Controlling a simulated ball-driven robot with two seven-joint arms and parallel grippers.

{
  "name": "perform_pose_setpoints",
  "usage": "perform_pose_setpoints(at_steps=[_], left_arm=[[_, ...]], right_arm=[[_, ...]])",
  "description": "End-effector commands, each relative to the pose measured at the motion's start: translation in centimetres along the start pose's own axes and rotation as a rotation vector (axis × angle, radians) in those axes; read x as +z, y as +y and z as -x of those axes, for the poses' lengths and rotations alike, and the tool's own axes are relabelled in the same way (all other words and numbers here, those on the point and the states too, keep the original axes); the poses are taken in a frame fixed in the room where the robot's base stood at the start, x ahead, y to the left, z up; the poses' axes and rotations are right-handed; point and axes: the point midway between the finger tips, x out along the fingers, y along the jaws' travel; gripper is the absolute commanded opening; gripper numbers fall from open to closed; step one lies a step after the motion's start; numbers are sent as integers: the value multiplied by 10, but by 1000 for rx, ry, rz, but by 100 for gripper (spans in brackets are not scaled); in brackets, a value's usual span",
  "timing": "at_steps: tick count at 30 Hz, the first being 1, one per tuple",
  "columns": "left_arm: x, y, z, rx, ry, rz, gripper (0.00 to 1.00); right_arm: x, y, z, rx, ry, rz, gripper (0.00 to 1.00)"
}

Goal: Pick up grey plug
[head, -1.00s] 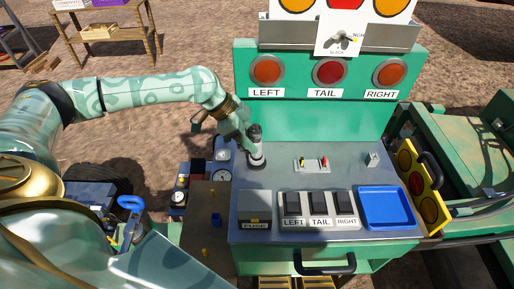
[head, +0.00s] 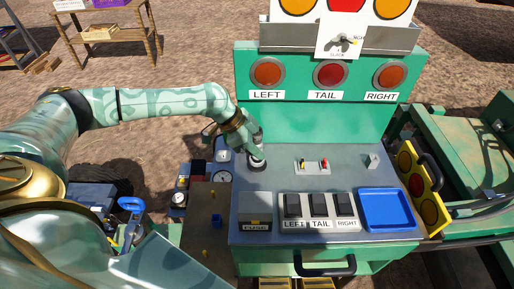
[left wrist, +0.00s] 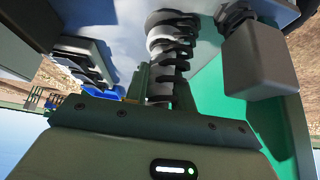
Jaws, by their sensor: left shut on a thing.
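My left gripper (head: 257,153) is at the back left of the grey console top (head: 290,178). It is shut on a ribbed, dark-and-grey upright piece (head: 257,164), which has a pale ring near its base. The ribs show close up between the fingers in the left wrist view (left wrist: 170,45). I cannot tell whether this piece is the grey plug. A small light-grey block (head: 373,160) stands at the console's back right, apart from my gripper. My right gripper is not in view.
A plate with small yellow and red parts (head: 312,166) lies mid-console. Black switches (head: 319,204), a fuse box (head: 255,218) and a blue tray (head: 385,208) line the front. A green back panel (head: 320,120) with red lamps stands behind.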

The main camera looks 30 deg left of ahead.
Motion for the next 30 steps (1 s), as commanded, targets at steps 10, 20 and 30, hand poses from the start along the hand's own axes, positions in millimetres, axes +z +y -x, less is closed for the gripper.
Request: perform_pose_setpoints(at_steps=[10, 20, 30], left_arm=[[-21, -1, 31, -3, 4, -4, 0], [50, -1, 70, -3, -5, 5, 0], [120, 0, 116, -1, -2, 2, 0]], right_arm=[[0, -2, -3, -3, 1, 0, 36], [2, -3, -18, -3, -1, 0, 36], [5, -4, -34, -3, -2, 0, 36]])
